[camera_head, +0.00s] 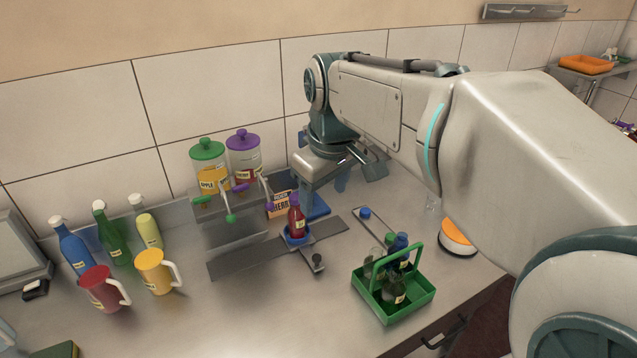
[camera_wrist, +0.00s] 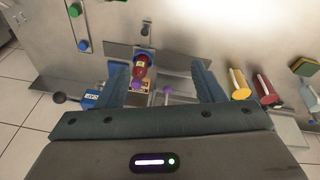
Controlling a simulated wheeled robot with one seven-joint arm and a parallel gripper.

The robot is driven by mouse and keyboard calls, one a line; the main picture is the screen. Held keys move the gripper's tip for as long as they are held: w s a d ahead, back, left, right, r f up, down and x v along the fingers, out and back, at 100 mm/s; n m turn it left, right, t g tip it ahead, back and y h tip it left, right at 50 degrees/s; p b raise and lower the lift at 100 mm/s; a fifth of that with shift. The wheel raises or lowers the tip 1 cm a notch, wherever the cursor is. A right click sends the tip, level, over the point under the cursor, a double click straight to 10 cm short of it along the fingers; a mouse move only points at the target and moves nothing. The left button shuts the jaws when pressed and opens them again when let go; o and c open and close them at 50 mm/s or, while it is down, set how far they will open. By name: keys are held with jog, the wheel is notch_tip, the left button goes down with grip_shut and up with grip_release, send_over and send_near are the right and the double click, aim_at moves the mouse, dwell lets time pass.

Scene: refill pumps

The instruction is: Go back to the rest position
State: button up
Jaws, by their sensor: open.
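My gripper (camera_head: 326,192) is open and empty at the end of my arm, above the counter by the wall. In the wrist view its two blue-grey fingers (camera_wrist: 163,75) stand wide apart with nothing held. A red bottle (camera_head: 297,222) stands upright in a blue holder (camera_head: 298,241) on the rail, in front of my gripper in the head view. The red bottle also shows beyond the fingers in the wrist view (camera_wrist: 142,66), and no contact with it shows.
Lidded dispensers, green (camera_head: 208,175) and purple (camera_head: 243,163), stand behind the grey rail (camera_head: 238,261). A green caddy (camera_head: 398,309) with small bottles is at right. Red (camera_head: 98,291) and yellow (camera_head: 153,273) pitchers and several bottles stand left. The front middle counter is clear.

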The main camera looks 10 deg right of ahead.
dwell(0.3)
jog(key=s+d+f+m+t, duration=0.1)
jog(key=s+d+f+m, duration=0.2)
jog(key=s+f+m, duration=0.3)
jog(key=s+f, duration=0.4)
jog(key=s, duration=0.2)
jog(key=shift+s+b, duration=0.3)
jog(key=shift+s, duration=0.1)
jog(key=shift+d+f, duration=0.1)
